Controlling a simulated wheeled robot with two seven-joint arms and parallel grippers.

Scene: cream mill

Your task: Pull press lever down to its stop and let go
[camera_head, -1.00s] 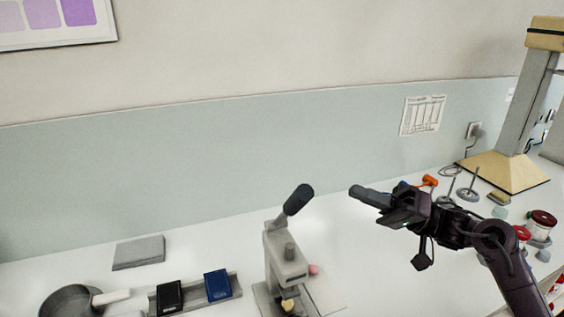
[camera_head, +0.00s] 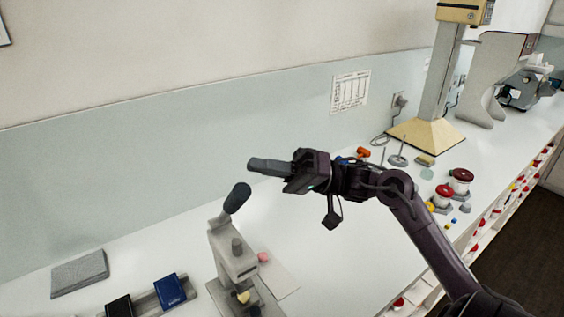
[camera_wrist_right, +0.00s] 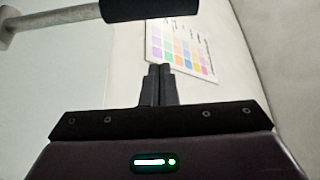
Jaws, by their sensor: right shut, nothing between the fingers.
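The press (camera_head: 232,258) is a grey upright stand on the white bench, at the lower middle of the head view. Its lever (camera_head: 237,198) has a dark cylindrical grip and points up and to the right. In the right wrist view the dark lever grip (camera_wrist_right: 150,9) crosses the top edge, with its pale rod at the left. My right gripper (camera_head: 252,164) is shut and empty. In the head view its fingertips appear just above and right of the lever grip, apart from it. My left gripper is not in view.
A dark box and a blue box (camera_head: 169,290) sit in a tray left of the press, near a grey slab (camera_head: 79,274). A beige-based stand (camera_head: 428,137), red-lidded jars (camera_head: 460,181) and small tools are at the right.

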